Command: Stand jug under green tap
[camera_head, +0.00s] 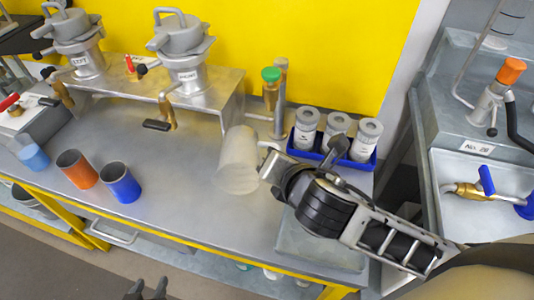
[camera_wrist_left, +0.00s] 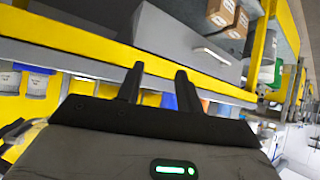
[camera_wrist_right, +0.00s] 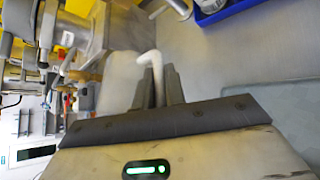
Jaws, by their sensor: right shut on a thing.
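The jug (camera_head: 238,162) is a translucent whitish vessel over the middle of the metal bench, leaning slightly in the head view. My right gripper (camera_head: 270,168) is shut on its handle (camera_wrist_right: 150,62). The jug body also shows in the right wrist view (camera_wrist_right: 121,82), left of the fingers. The green tap (camera_head: 271,76) has a green knob and brass body on a grey post, behind and slightly right of the jug. I cannot tell whether the jug touches the bench. My left gripper (camera_head: 147,289) is open and empty, low in front of the bench.
Orange (camera_head: 77,170) and blue (camera_head: 122,183) cups stand at the left front. A metal platform (camera_head: 222,88) with two lidded vessels is behind. Bench between cups and jug is clear.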

